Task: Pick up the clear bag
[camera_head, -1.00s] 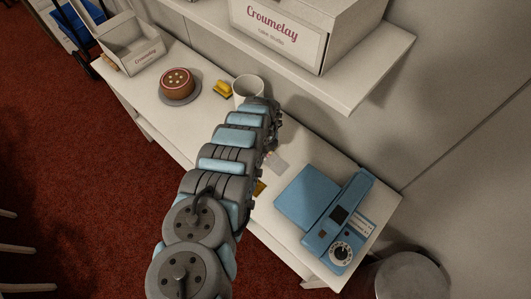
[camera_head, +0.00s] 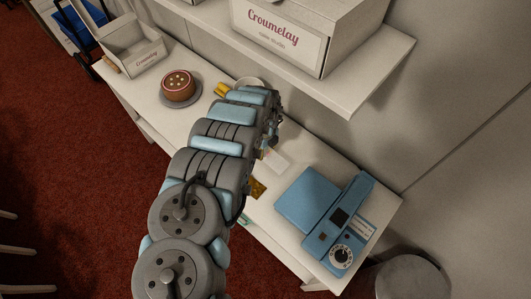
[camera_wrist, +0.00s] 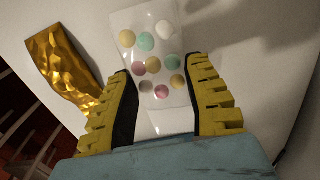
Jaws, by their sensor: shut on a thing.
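The clear bag (camera_wrist: 153,55) holds several round pastel pieces in pink, yellow, green and white. In the wrist view it is between the two yellow ridged fingers of my gripper (camera_wrist: 160,68), which are shut on it, and its far end sticks out past the fingertips. In the head view my arm hides most of the gripper. A small pale patch, probably the bag (camera_head: 277,160), shows just right of the arm. I cannot tell how far the bag is above the table.
A gold packet (camera_wrist: 62,68) lies left of my gripper. A shelf (camera_head: 375,70) overhangs behind.

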